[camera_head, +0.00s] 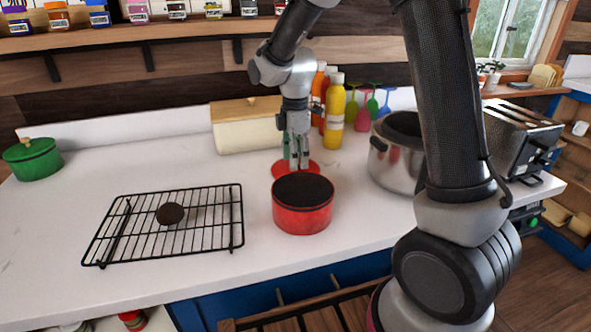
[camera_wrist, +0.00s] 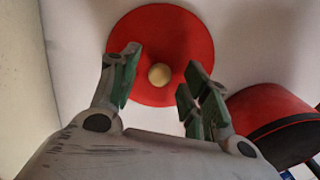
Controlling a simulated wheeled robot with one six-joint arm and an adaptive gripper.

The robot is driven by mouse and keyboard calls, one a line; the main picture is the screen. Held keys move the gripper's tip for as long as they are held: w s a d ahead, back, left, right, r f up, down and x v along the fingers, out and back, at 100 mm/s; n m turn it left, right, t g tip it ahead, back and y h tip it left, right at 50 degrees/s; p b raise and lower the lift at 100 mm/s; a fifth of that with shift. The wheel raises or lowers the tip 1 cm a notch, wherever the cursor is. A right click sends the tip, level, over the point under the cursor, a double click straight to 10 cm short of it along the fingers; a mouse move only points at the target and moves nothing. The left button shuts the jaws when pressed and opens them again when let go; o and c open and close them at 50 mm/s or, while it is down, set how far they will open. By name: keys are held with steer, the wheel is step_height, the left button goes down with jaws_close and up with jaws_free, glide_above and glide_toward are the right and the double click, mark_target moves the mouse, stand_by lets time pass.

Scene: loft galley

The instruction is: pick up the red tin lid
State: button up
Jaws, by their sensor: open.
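The red tin lid (camera_head: 281,169) is a flat red disc lying on the white counter behind the red tin. In the wrist view the lid (camera_wrist: 168,28) shows a pale round knob (camera_wrist: 159,75) at its middle. The red tin (camera_head: 302,208) is round with a dark top and stands in front of the lid; in the wrist view it is at the right edge (camera_wrist: 268,118). My gripper (camera_head: 298,165) points down over the lid. Its green-padded fingers (camera_wrist: 160,85) are open and apart, with the knob showing between them. I cannot tell the exact height above the lid.
A black wire rack (camera_head: 185,238) with a dark round item (camera_head: 170,213) lies left. A cream bread box (camera_head: 240,135) stands behind the lid, bottles (camera_head: 334,115) behind right, and a steel pot (camera_head: 384,170) right. A green pot (camera_head: 33,163) is far left.

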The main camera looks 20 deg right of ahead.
steer(key=shift+f, duration=0.1)
steer(key=shift+c, duration=0.2)
jaws_close()
